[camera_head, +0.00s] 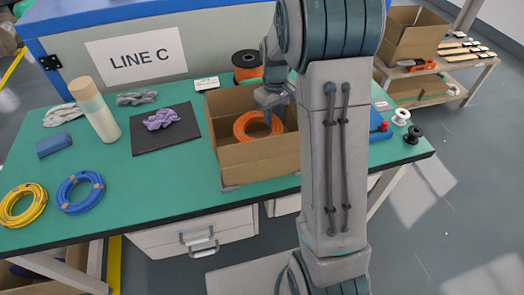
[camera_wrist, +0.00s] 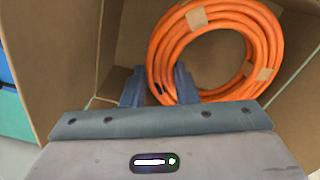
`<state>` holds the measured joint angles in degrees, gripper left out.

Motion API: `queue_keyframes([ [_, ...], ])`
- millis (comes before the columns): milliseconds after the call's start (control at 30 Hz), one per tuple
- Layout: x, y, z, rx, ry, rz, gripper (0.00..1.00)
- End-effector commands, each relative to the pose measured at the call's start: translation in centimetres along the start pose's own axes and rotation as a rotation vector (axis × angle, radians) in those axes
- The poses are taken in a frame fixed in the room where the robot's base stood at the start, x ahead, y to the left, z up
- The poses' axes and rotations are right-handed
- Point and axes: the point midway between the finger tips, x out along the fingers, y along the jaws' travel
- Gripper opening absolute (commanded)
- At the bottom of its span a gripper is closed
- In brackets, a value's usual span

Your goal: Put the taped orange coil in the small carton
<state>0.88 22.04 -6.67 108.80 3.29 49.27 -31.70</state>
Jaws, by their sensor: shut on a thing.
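The orange coil (camera_head: 252,127), with tan tape bands, is inside the open small carton (camera_head: 260,158) on the green table. In the wrist view the coil (camera_wrist: 262,40) fills the upper middle, between the walls of the carton (camera_wrist: 52,50). My gripper (camera_head: 270,108) reaches down into the carton from above. In the wrist view my gripper (camera_wrist: 160,85) has its fingers at the near edge of the coil, shut on it. The finger tips are partly hidden by the coil. Whether the coil touches the carton floor is unclear.
Yellow (camera_head: 22,204) and blue (camera_head: 80,191) coils lie at the left front. An orange spool (camera_head: 246,66) stands behind the carton. White (camera_head: 401,116) and black (camera_head: 413,134) spools sit at right.

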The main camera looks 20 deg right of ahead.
Motion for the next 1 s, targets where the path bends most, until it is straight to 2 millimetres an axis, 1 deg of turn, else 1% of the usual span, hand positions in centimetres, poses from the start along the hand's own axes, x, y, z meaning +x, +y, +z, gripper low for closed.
queue_keyframes([
  [33,1.0,-0.1,0.1,0.000,-0.005,-0.002,0.00],
  [200,4.1,-0.1,0.1,0.000,-0.005,-0.003,0.00],
  [300,5.2,-0.1,0.1,0.000,-0.003,-0.002,0.00],
  [467,6.4,-0.1,0.1,0.000,-0.003,-0.001,0.00],
  [633,8.8,-0.1,0.1,0.001,-0.004,-0.002,0.00],
  [700,9.3,-0.1,0.1,0.001,-0.002,-0.001,0.00],
  [900,9.3,0.0,0.0,0.000,0.000,0.000,0.00],
  [1000,9.6,0.0,0.0,0.000,0.000,-0.001,0.00],
])
